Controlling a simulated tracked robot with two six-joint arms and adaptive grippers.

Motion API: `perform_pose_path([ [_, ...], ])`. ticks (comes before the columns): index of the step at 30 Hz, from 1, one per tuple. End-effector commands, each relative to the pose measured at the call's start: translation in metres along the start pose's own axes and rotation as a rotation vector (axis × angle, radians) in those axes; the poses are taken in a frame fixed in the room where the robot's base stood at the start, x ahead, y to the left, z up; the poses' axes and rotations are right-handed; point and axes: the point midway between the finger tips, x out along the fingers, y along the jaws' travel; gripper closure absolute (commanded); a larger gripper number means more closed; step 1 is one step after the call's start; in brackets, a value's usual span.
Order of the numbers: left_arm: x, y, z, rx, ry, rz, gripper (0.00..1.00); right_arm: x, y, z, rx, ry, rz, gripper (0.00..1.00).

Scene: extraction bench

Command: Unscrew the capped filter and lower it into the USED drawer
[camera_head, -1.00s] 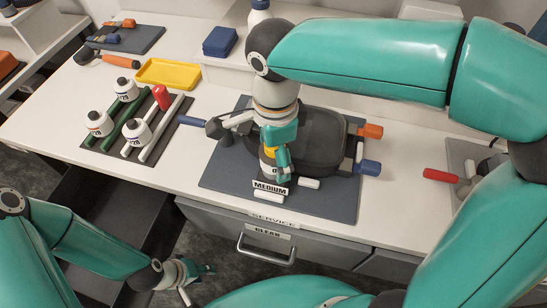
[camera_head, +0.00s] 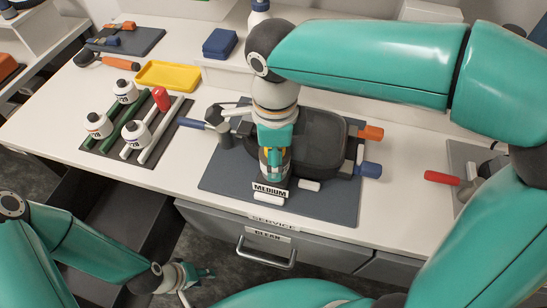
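The capped filter (camera_head: 264,169) stands upright on the dark service mat, behind the MEDIUM label (camera_head: 269,189). My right gripper (camera_head: 277,158) points down over it from above, with its fingers around the yellow-and-dark top. The fingers and wrist hide most of the filter, and I cannot tell whether they press on it. My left gripper (camera_head: 196,285) hangs low in front of the bench, empty, with its fingers apart. An open dark drawer (camera_head: 152,213) shows at the lower left, partly behind my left arm; no USED label is readable on it.
A yellow tray (camera_head: 168,75) lies behind. A black housing (camera_head: 318,140) stands beside the filter. A closed grey drawer (camera_head: 215,225) is under the bench. A red-handled tool (camera_head: 441,177) lies right.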

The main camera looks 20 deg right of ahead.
Motion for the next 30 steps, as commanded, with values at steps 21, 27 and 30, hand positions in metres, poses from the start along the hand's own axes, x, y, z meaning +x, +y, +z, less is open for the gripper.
perform_pose_path([
  [21,-0.021,0.007,0.0,0.0,0.0,0.0,0.6,-0.002,0.0,0.0,-0.978,0.001,0.001,0.85],
  [27,-0.027,0.01,0.0,0.0,0.0,0.0,0.6,-0.002,0.0,0.0,-1.295,0.001,0.002,0.85],
  [30,-0.03,0.011,0.0,0.0,0.0,0.0,0.6,-0.002,0.0,0.0,-1.453,0.001,0.002,0.85],
])
